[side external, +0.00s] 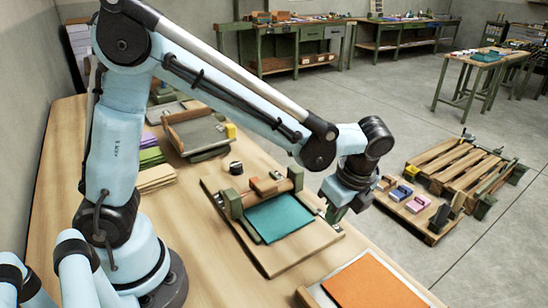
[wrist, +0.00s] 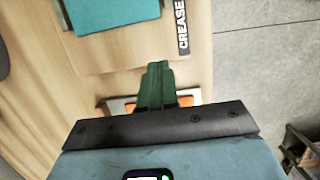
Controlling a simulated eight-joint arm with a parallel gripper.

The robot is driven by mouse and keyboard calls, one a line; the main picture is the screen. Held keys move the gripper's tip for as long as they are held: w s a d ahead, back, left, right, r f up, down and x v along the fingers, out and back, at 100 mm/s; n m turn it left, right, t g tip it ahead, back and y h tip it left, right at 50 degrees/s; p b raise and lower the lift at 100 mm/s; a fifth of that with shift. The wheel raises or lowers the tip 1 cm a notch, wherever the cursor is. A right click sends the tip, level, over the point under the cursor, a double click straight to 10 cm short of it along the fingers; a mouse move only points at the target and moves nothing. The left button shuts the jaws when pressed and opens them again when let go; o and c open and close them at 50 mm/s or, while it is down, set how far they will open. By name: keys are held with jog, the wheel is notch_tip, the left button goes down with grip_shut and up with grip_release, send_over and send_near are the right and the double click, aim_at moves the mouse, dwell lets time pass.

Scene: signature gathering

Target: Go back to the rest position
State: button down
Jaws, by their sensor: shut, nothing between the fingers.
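My gripper (side external: 333,212) hangs above the right edge of the wooden bench in the side view, just right of the teal sheet (side external: 279,217). In the wrist view my gripper's green fingers (wrist: 157,68) are together with nothing between them. The teal sheet lies on a wooden board with a roller and blocks at its far side. It also shows at the top left of the wrist view (wrist: 110,12). An orange sheet (side external: 374,285) lies in a tray at the bench's near right and is mostly hidden behind the fingers in the wrist view.
Stacks of coloured sheets (side external: 153,165) and another board (side external: 200,136) with a roller sit farther back on the bench. A small dark round object (side external: 236,167) stands near the middle. A pallet (side external: 465,165) with small coloured items is on the floor at right. The bench's front middle is bare.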

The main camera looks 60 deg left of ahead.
jog(key=v, duration=0.4)
jog(key=s+a+r+n+t+h, duration=0.1)
jog(key=s+a+n+t, duration=0.2)
jog(key=n, duration=0.6)
jog(key=s+a+r+n+t+h, duration=0.1)
jog(key=s+a+r+n+t, duration=0.1)
jog(key=s+a+n+t, duration=0.2)
jog(key=a+n, duration=0.3)
jog(key=n, duration=0.2)
jog(key=shift+s+a+h, duration=0.25)
jog(key=shift+a+h, duration=0.15)
